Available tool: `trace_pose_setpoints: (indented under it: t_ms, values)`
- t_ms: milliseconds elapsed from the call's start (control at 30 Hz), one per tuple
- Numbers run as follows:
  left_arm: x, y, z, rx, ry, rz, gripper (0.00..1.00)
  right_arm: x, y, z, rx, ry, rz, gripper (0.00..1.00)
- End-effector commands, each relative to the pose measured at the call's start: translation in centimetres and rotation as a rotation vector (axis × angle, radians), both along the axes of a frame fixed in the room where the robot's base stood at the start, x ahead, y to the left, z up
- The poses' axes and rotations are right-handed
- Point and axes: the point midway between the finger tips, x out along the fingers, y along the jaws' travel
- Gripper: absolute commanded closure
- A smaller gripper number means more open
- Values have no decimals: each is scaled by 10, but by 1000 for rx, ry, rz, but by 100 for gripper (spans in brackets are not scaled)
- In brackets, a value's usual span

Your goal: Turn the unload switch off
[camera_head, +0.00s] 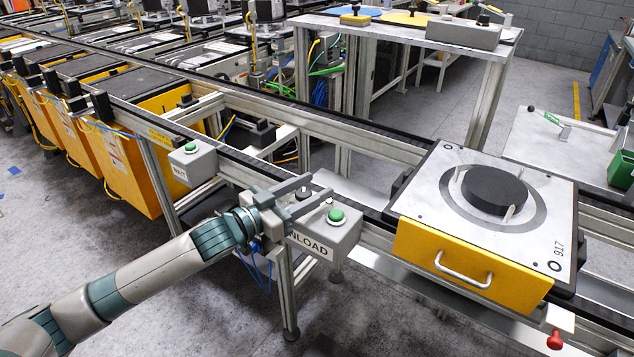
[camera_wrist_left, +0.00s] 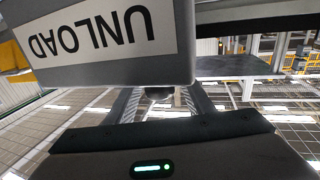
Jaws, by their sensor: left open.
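The unload box (camera_head: 325,240) is a grey control box with an UNLOAD label, mounted beside the conveyor. A green button (camera_head: 336,215) and a small black switch knob (camera_head: 303,193) are on its top. My left gripper (camera_head: 316,187) is open over the box top, with its fingers on either side of the knob. In the left wrist view the unload box (camera_wrist_left: 180,70) appears upside down, and a dark knob (camera_wrist_left: 158,92) shows between the two fingers (camera_wrist_left: 163,103). I cannot tell whether the fingers touch the knob, nor which way it is turned. My right gripper is not in view.
A second grey box (camera_head: 192,165) with a green button stands to the left. A yellow pallet (camera_head: 465,265) with a black disc (camera_head: 494,190) sits on the conveyor at right. The floor in front is clear.

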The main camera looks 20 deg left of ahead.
Motion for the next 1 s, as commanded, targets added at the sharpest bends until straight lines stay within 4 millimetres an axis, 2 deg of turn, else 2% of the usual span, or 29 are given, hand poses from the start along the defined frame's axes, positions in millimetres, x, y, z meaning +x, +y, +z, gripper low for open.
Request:
trace_pose_setpoints:
  t_ms: [200,567,733,1000]
  values:
    - [15,-10,0,1,1,1,52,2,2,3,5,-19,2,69]
    - [16,-11,0,1,-1,0,52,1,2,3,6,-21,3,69]
    - [16,-11,0,1,-1,0,93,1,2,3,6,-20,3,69]
    - [16,-12,0,0,0,6,93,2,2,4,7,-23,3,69]
